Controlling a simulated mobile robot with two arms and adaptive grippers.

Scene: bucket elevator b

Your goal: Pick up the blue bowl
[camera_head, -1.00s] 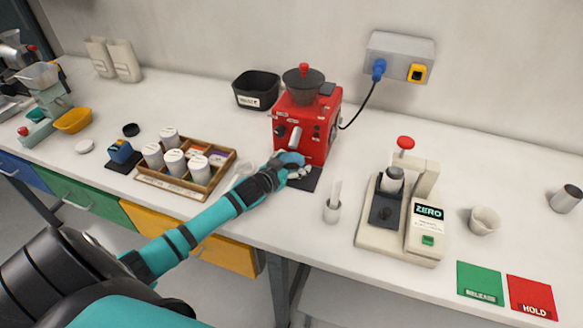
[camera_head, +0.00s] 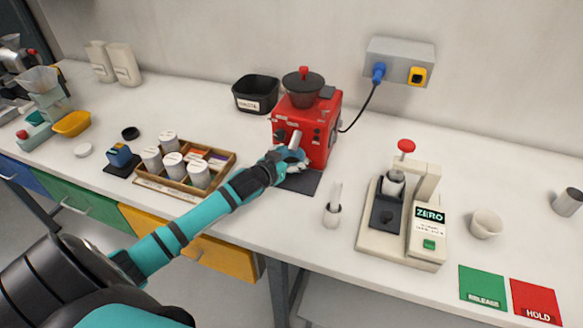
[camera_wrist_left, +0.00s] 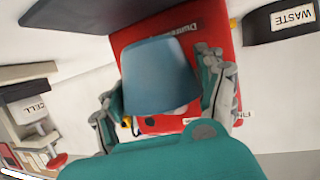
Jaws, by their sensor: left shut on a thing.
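The blue bowl (camera_wrist_left: 158,75) fills the middle of the left wrist view, between the two fingers of my left gripper (camera_wrist_left: 163,88). The fingers are shut on its sides. In the head view my left gripper (camera_head: 292,160) is in front of the red grinder (camera_head: 308,125), above the dark mat (camera_head: 302,181). There the bowl is small and mostly covered by the gripper, with only a bluish patch (camera_head: 282,151) showing. My right gripper is not in view.
A wooden tray (camera_head: 222,176) with white canisters stands left of the grinder. A black waste bin (camera_head: 256,92) is behind it. A white cup with a stick (camera_head: 332,214) and a press (camera_head: 402,225) stand to the right.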

